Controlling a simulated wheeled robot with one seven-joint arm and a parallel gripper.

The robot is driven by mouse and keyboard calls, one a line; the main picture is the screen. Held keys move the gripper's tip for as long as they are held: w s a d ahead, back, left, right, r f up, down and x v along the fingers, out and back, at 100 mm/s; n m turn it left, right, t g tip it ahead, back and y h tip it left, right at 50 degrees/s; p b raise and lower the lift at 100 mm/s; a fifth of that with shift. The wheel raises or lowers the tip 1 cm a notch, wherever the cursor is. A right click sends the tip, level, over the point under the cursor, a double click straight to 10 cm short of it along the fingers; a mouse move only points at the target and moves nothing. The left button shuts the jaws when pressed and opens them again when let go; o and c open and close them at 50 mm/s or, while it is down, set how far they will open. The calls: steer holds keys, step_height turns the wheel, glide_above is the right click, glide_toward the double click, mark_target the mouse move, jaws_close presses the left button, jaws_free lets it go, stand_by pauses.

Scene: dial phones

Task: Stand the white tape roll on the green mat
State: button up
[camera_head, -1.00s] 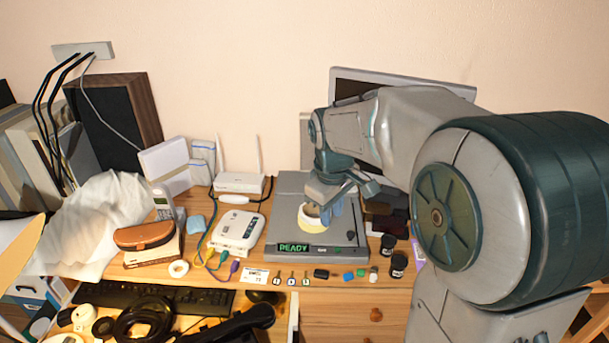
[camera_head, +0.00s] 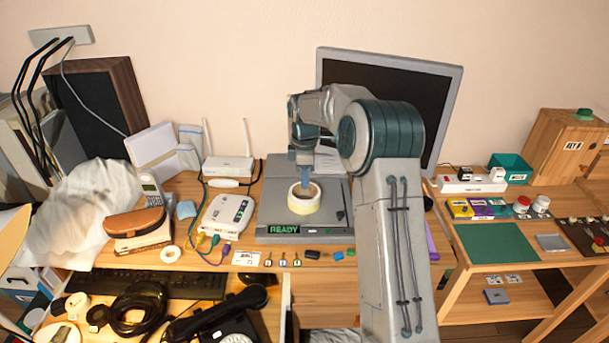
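A cream-white tape roll (camera_head: 304,205) lies flat, hole up, on the grey flat machine with the READY display. My gripper (camera_head: 305,183) points down at it, with the blue fingertips at the far part of its ring. I cannot tell whether the fingers are inside the hole or closed on the wall. The green mat (camera_head: 495,243) lies bare on the wooden side table at the right.
The grey machine (camera_head: 337,228) stands before a dark monitor (camera_head: 440,88). A white box (camera_head: 228,219) with cables is left of it. Small cups (camera_head: 541,204) and coloured boxes (camera_head: 480,208) stand behind the mat. A grey tray (camera_head: 552,242) is right of it.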

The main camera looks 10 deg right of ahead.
step_height(320, 180, down, 8)
steer(key=b, duration=0.4)
steer(key=shift+f+b, duration=0.15)
steer(key=shift+b, duration=0.2)
jaws_close()
steer(key=shift+r+p, duration=2)
steer(key=shift+r, duration=0.6)
